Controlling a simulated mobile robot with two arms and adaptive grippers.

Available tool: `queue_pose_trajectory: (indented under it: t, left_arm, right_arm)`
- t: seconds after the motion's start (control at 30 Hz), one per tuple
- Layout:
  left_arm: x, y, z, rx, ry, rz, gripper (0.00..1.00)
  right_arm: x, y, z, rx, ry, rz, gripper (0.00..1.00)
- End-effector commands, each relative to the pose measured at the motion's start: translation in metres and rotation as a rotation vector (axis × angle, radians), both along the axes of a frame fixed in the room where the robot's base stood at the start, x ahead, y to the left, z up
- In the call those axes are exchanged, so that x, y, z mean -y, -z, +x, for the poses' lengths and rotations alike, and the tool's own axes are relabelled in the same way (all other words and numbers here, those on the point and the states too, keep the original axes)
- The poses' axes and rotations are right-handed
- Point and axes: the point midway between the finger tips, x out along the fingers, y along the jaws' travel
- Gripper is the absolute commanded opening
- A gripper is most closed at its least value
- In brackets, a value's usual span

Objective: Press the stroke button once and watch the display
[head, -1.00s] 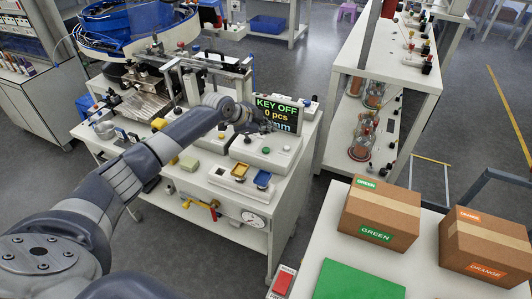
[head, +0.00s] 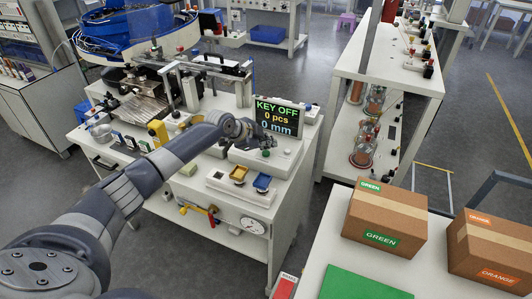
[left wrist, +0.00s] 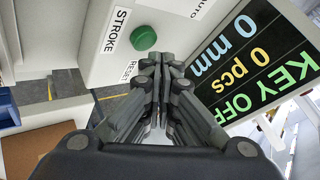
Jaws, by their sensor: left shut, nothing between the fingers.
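The display (head: 277,116) stands at the back of the machine bench and reads KEY OFF, 0 pcs, 0 mm. It also shows upside down at the right of the left wrist view (left wrist: 250,62). The round green button (left wrist: 143,38) sits beside the STROKE label (left wrist: 116,30) on a white box. It shows small in the head view (head: 266,153), just below the fingertips. My left gripper (head: 265,144) is shut and empty over the box. In the left wrist view its fingertips (left wrist: 160,62) are close to the green button; contact cannot be told. My right gripper is out of view.
A RESET label (left wrist: 129,72) is near the fingertips. Cartons marked GREEN (head: 385,218) and ORANGE (head: 492,250) stand on a table at the right.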

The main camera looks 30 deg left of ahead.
Motion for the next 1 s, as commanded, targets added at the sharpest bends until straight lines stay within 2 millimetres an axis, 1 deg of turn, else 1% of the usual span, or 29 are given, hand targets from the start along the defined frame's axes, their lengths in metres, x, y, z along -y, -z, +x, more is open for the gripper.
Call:
queue_pose_trajectory:
  t: [0.77, 1.0]
  left_arm:
    - [0.0000, 0.0000, 0.0000, 0.000, 0.000, 0.000, 0.00]
    - [0.0001, 0.0071, -0.0002, 0.000, 0.000, 0.000, 0.00]
  right_arm:
    - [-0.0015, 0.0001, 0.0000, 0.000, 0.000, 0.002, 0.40]
    - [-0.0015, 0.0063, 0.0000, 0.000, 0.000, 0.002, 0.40]
